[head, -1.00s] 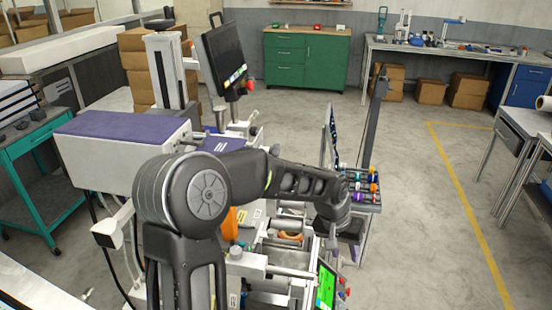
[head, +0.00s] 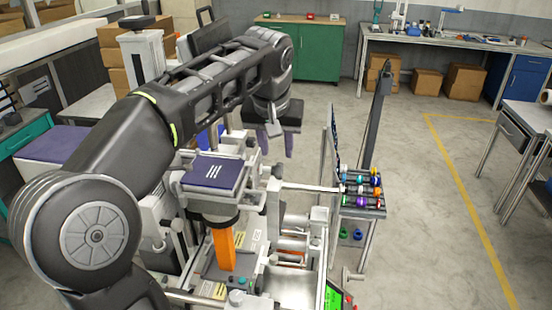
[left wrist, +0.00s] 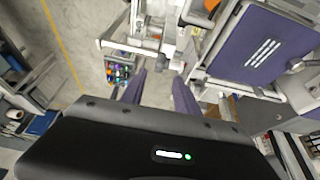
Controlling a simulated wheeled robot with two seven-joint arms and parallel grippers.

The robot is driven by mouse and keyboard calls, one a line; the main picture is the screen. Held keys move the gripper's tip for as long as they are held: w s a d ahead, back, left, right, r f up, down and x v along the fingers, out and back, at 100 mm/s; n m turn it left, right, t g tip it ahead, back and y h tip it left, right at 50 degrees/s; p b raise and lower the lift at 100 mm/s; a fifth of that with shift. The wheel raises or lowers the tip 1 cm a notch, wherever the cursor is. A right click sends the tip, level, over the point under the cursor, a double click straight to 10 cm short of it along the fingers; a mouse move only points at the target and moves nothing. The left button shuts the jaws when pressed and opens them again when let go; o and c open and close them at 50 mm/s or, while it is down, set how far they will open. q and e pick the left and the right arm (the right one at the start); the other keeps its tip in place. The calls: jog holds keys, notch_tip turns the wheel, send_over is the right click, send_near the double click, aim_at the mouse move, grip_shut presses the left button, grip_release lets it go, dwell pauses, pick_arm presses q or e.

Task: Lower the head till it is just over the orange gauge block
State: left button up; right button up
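The machine's head (head: 213,172) has a purple top with white stripes and a dark round underside. It also shows in the left wrist view (left wrist: 235,48). The upright orange gauge block (head: 222,252) stands directly below that underside. From this angle I cannot tell whether there is a gap between them. My left gripper (head: 270,148) is up behind and to the right of the head, apart from it. Its two purple fingers are spread with nothing between them, as the left wrist view (left wrist: 160,82) shows. My right gripper is in no view.
A rack of coloured knobs or bottles (head: 360,185) stands right of the machine. A green-lit screen (head: 333,298) is at the machine's front right. A green cabinet (head: 320,52) stands at the back. The floor to the right is clear, with a yellow line.

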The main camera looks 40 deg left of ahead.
aim_at(279, 165)
pick_arm(q)
jog(key=shift+s+d, duration=0.1)
jog(key=shift+d, duration=0.05)
jog(key=shift+p+x, duration=0.75)
jog(key=shift+x, duration=3.25)
jog(key=shift+r, duration=0.1)
jog(key=shift+c, duration=0.6)
grip_shut()
